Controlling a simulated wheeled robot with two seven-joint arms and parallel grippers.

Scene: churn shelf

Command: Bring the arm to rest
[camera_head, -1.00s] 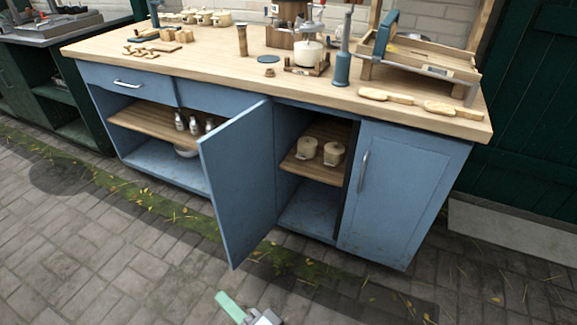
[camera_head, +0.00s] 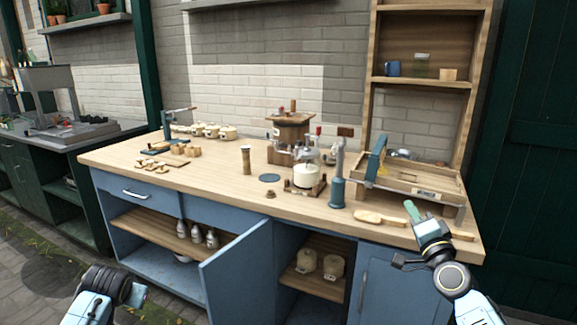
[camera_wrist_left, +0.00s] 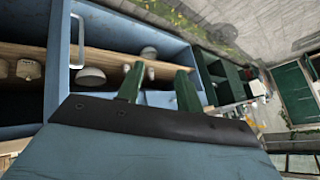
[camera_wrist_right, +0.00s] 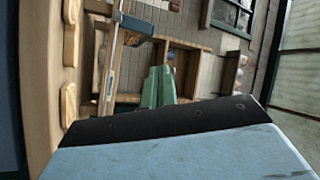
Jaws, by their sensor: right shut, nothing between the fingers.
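My right gripper (camera_head: 411,209) is raised over the right end of the wooden worktop in the head view, its green fingers together and empty. It also shows shut in the right wrist view (camera_wrist_right: 157,87). My left gripper (camera_head: 137,294) is low in front of the cabinet at the lower left, mostly hidden by its own wrist. In the left wrist view its two green fingers (camera_wrist_left: 158,88) stand apart with nothing between them.
The wooden worktop (camera_head: 215,176) carries a small churn, a blue-handled press and wooden paddles (camera_head: 380,218), one close to my right gripper. The blue cabinet door (camera_head: 237,275) stands open towards me. A tall wooden shelf (camera_head: 420,84) rises behind. Paving at lower left is clear.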

